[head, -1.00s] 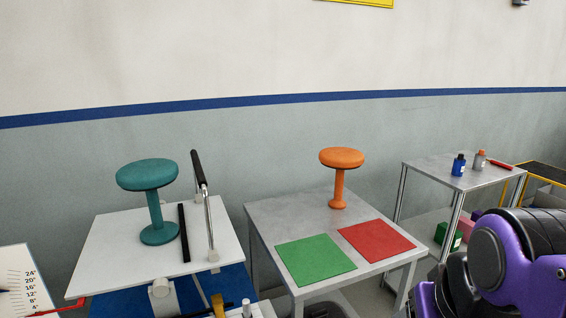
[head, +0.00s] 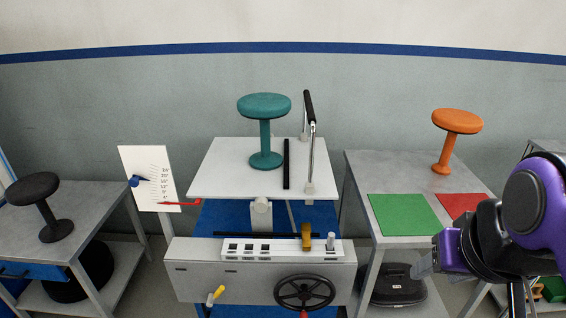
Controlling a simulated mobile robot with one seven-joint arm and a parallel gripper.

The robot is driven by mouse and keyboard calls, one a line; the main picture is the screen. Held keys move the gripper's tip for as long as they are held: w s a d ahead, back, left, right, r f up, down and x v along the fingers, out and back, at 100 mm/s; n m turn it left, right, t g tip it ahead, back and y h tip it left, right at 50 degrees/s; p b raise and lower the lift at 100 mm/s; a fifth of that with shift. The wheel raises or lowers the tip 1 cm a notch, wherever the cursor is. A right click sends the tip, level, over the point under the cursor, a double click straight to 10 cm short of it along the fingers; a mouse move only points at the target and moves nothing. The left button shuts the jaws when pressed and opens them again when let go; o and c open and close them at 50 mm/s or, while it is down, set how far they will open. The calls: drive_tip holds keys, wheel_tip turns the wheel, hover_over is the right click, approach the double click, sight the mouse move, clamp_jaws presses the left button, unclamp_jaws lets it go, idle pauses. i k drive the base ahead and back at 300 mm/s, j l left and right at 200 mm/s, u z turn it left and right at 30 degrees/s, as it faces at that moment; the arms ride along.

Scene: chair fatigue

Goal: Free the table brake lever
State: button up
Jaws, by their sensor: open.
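The machine has a white tilting table (head: 215,180) with a teal stool (head: 265,130) on it. Its grey front console (head: 205,258) carries a small ochre lever (head: 307,237) standing on top at the right, and a yellow-tipped lever (head: 216,294) low on the front left. A bit of red shows under the black handwheel (head: 305,292), cut by the frame's bottom edge. I cannot tell which is the brake lever. My gripper (head: 424,266) is open and seems empty, right of the console and apart from it; its fingertips are small and hard to make out.
A scale board (head: 150,165) with a red pointer stands left of the table. At right, a grey table (head: 375,170) holds an orange stool (head: 457,135), a green mat (head: 403,214) and a red mat (head: 461,204). A black stool (head: 43,205) stands on the left bench.

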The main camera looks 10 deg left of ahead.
sight(216, 296)
drive_tip(key=j+u, duration=0.1)
drive_tip(key=u, duration=1.55)
